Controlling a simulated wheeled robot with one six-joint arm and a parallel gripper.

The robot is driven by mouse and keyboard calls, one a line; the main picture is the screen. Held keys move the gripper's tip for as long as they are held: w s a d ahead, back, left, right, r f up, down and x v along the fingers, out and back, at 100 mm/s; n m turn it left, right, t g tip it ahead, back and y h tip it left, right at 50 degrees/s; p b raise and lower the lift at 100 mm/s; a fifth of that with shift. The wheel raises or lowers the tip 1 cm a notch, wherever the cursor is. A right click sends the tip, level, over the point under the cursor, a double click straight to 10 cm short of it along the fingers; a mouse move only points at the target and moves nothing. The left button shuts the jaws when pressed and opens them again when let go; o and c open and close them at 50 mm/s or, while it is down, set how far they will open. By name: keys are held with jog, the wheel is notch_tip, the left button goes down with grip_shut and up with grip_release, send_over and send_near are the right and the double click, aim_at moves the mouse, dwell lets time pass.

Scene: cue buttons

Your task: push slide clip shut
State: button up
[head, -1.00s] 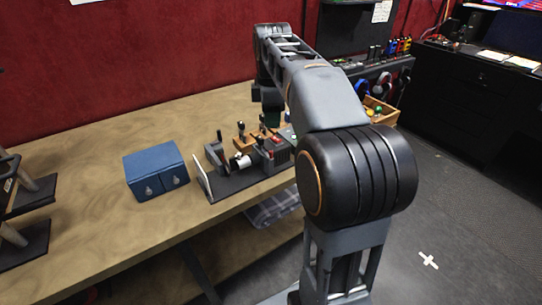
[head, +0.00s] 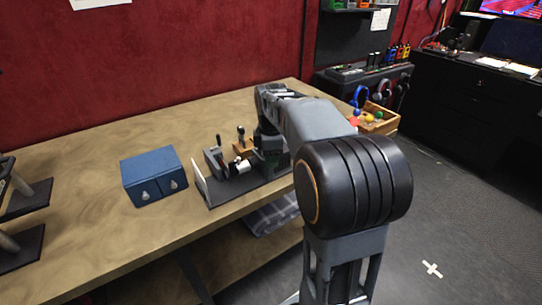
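A dark board (head: 228,196) on the wooden bench carries several small fixtures. A grey lever-like piece (head: 215,160) stands at its left, a white cylinder (head: 244,166) near its middle, and a wooden block with a dark knob (head: 241,144) behind. I cannot tell which fixture is the slide clip; it may be hidden behind my arm. My gripper (head: 268,160) is low over the right part of the board, close to the fixtures there. Its fingers are too small and covered to see, so whether it touches anything is unclear.
A blue two-door box (head: 154,177) stands left of the board. A white upright panel (head: 201,184) edges the board's left end. The bench's left middle (head: 85,190) is clear.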

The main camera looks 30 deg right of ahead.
grip_shut()
dwell(0.3)
